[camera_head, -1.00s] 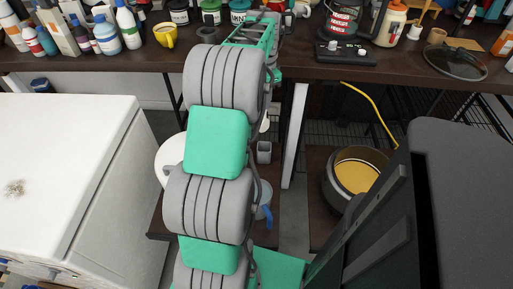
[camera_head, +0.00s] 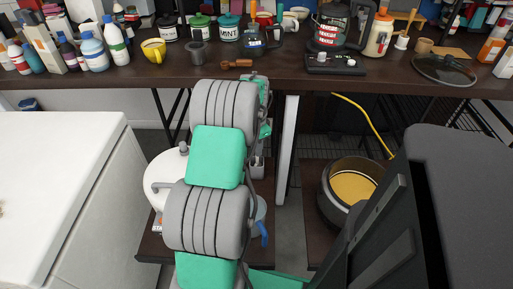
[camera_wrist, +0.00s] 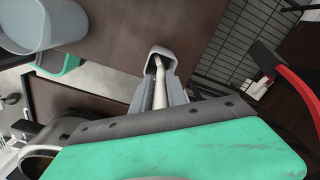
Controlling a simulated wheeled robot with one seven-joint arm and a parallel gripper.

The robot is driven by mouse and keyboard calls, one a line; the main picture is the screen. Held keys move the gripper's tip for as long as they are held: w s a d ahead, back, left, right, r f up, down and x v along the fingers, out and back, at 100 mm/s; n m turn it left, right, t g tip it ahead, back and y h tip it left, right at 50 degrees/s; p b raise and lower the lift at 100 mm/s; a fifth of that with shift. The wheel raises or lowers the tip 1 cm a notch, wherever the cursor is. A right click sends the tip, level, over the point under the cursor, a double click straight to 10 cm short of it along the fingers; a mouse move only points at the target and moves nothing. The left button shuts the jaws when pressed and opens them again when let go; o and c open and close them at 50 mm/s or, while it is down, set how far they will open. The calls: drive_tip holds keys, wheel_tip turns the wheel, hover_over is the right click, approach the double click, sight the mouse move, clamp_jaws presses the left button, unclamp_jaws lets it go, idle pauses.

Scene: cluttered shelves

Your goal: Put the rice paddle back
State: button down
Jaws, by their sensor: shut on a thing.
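My gripper (camera_wrist: 163,92) is shut on the pale, slim rice paddle (camera_wrist: 160,92), seen in the wrist view. The paddle's far end reaches into the mouth of a small light-grey holder (camera_wrist: 170,51); how deep it sits is hidden. The holder stands by the dark brown shelf board. In the head view, a small grey cup-like thing, likely this holder (camera_head: 257,168), shows just right of my arm, below the counter. My arm hides the fingertips and paddle there.
A white round appliance (camera_head: 162,178) stands left of my arm, a pot with yellow contents (camera_head: 352,187) to the right. A white post (camera_head: 286,150) rises close by. The counter (camera_head: 215,75) above holds bottles, mugs and jars. A pale grey container (camera_wrist: 30,22) is at upper left in the wrist view.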

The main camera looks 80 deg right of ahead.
drive_tip(key=shift+f, duration=0.2)
drive_tip(key=c, duration=1.3)
unclamp_jaws()
drive_tip(key=shift+r, duration=0.1)
